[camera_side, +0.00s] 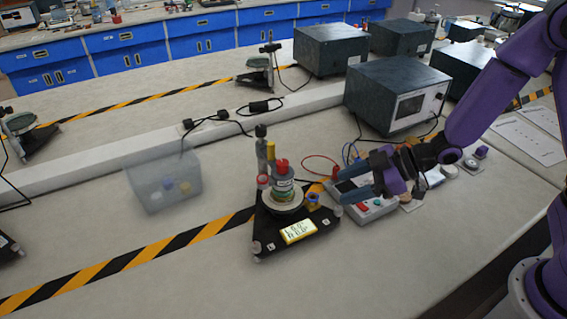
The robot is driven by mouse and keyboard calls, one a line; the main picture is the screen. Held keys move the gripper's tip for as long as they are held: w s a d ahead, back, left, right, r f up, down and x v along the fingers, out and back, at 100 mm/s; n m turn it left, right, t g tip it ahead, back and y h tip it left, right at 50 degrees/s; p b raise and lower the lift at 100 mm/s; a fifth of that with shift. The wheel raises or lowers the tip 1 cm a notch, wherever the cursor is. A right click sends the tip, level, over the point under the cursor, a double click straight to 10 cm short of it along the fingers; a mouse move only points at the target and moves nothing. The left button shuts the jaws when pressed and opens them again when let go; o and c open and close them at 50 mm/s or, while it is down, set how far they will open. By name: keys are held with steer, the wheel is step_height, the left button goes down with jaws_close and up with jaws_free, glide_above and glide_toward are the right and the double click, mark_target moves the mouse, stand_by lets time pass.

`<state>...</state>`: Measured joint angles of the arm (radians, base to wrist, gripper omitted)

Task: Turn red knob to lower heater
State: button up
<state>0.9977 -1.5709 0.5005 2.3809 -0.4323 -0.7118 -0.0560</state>
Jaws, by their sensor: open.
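A black triangular stand (280,240) with a yellow label is on the bench at the centre. It bears a round heater-like plate (282,202) with a dark container on it, topped by a red knob-like cap (281,166). A grey control box (378,212) stands just to the right, with a small red part (363,207) on its front. Which red part is the task's knob is not clear. My gripper (344,183) is open, pointing left above the control box and to the right of the stand. It hides part of the box.
A translucent bin (165,180) with small items stands left. Large dark instrument boxes (398,95) are behind my arm, with cables near them. Striped tape (150,258) crosses the bench. The front left bench area is clear.

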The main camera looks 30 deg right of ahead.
mark_target(283, 162)
steer(key=w+d+m+t+y, duration=0.2)
steer(key=w+d+t+y, duration=0.15)
steer(key=d+y, duration=0.2)
steer(key=shift+y, duration=0.25)
steer(key=x, duration=1.7)
steer(key=shift+s+a, duration=0.1)
steer(key=shift+a, duration=0.4)
steer(key=c, duration=0.9)
